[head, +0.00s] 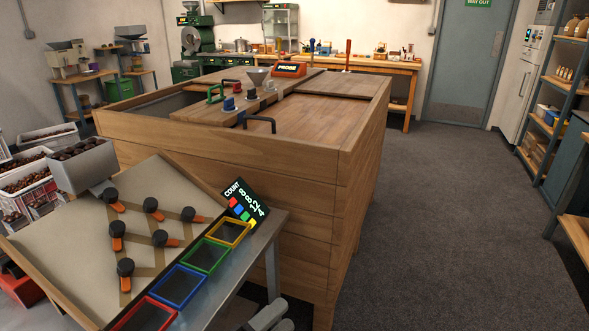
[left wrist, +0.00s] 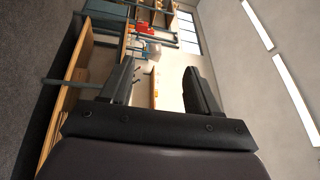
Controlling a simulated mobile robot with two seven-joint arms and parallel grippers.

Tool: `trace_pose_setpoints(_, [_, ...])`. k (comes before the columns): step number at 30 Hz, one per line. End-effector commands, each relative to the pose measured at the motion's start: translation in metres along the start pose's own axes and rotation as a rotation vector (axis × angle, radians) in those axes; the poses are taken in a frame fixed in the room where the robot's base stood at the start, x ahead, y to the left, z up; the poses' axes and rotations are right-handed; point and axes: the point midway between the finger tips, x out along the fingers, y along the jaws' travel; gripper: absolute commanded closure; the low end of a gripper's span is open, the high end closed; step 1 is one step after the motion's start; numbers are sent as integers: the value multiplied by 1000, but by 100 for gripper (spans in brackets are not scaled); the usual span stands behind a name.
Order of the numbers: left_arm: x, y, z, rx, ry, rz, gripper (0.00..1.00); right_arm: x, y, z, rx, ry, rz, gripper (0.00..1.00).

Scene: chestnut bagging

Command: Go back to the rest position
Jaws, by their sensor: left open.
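My left gripper (left wrist: 159,72) shows in the left wrist view with its two dark fingers well apart. Nothing is between them; behind them are a pale wall and shelving. In the head view only grey rounded parts show at the bottom edge, right of the sorting table, and their fingers cannot be made out. My right gripper is in neither view. The sloped sorting board (head: 60,235) carries several dark knobs with orange levers. Red, blue, green and yellow frames (head: 179,287) line its front edge.
A large wooden bin (head: 240,150) stands just beyond the sorting table, with a funnel and coloured handles on top. A grey hopper of chestnuts (head: 85,170) is at the left. A count sign (head: 244,203) stands at the table's right corner. Open carpet (head: 450,220) lies to the right.

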Motion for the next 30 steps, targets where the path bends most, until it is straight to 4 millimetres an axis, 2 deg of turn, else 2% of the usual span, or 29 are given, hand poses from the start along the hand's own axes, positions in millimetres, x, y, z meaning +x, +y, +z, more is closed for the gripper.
trace_pose_setpoints(1, [-17,9,6,-144,-91,21,39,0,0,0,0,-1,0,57])
trace_pose_setpoints(6, [-81,42,28,-612,-395,76,39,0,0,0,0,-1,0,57])
trace_pose_setpoints(9, [-126,63,33,-878,-577,96,39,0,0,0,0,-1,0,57])
trace_pose_setpoints(15, [-210,95,25,-1302,-889,108,39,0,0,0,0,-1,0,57])
trace_pose_setpoints(18, [-236,102,18,-1429,-988,103,39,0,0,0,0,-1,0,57])
trace_pose_setpoints(22, [-253,107,13,-1506,-1052,100,39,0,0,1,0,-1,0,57])
trace_pose_setpoints(30, [-255,108,13,-1519,-1061,99,39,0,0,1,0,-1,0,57])
